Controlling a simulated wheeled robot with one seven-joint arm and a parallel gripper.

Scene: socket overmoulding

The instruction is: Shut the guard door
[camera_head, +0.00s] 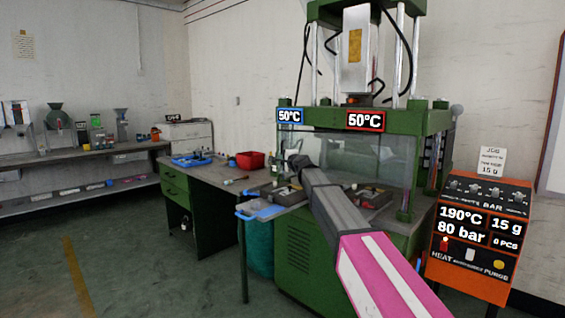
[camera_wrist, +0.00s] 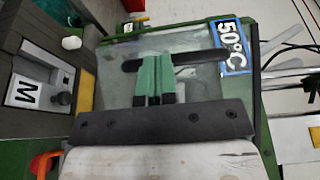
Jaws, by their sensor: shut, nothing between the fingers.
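The guard door is a clear, greyish panel (camera_head: 370,158) under the green crossbeam of the press. My arm hides part of it, and I cannot tell if it is fully shut. In the wrist view the clear panel (camera_wrist: 112,88) fills the middle, with a black bar (camera_wrist: 200,59), seemingly its handle, across it. My gripper (camera_wrist: 153,58) has green fingers shut together and empty, in front of the bar; I cannot tell if they touch it. In the head view my gripper (camera_head: 297,161) is at the left part of the panel.
A grey block marked M (camera_wrist: 25,93) lies beside the panel in the wrist view. A bench (camera_head: 215,178) with a red bin (camera_head: 250,160) and blue tray (camera_head: 192,160) stands left of the press. An orange control box (camera_head: 478,240) stands at right. The floor at left is clear.

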